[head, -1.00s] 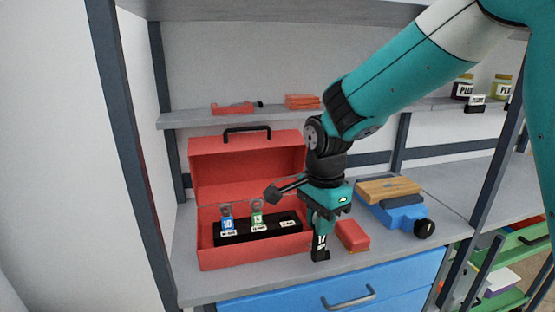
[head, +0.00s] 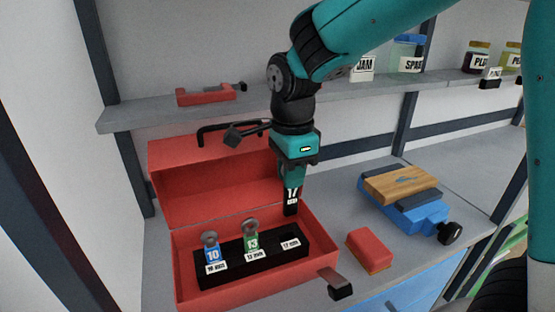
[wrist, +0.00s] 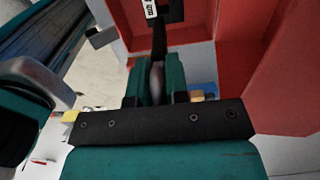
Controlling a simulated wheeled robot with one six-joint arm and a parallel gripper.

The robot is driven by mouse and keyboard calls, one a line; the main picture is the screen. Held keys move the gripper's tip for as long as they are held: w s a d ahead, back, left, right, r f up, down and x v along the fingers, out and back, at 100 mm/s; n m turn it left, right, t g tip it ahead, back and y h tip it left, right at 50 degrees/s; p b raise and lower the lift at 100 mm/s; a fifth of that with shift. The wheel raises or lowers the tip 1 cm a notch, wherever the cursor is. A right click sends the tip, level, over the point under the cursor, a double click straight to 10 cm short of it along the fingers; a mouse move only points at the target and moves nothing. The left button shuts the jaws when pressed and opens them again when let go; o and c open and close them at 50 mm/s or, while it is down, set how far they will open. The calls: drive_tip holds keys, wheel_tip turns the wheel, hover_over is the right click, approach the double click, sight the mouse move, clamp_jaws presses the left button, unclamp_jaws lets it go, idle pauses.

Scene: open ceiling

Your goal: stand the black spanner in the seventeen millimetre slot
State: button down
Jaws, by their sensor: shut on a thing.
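The black spanner (head: 291,198), marked 17, hangs upright in my gripper (head: 297,172), which is shut on its upper part. It is above the right end of the black slotted rack (head: 268,262) inside the open red toolbox (head: 330,246). The 17 mm label (head: 291,243) is on the rack's right end, below the spanner, with no spanner standing there. The blue spanner (head: 212,252) stands in the 10 slot and the green spanner (head: 251,240) in the 13 slot. In the wrist view the black spanner (wrist: 159,35) extends from between the teal fingers (wrist: 160,82).
A red block (head: 369,249) lies right of the toolbox on the grey bench. A blue vise (head: 412,212) with a wooden board (head: 402,184) sits farther right. A shelf (head: 160,116) with a red clamp (head: 207,95) runs behind, near the raised lid.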

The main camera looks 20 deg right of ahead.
sight(286, 217)
drive_tip(key=shift+w, duration=0.3)
drive_tip(key=shift+a, duration=0.2)
drive_tip(key=shift+f, duration=0.1)
drive_tip(key=shift+f+b, duration=1.65)
drive_tip(key=shift+f, duration=1.2)
drive_tip(key=shift+p, duration=0.65)
drive_tip(key=shift+f+b, duration=1.85)
drive_tip(key=shift+f, duration=0.9)
drive_tip(key=c, duration=1)
unclamp_jaws()
drive_tip(key=shift+c, duration=0.2)
drive_tip(key=shift+r, duration=0.1)
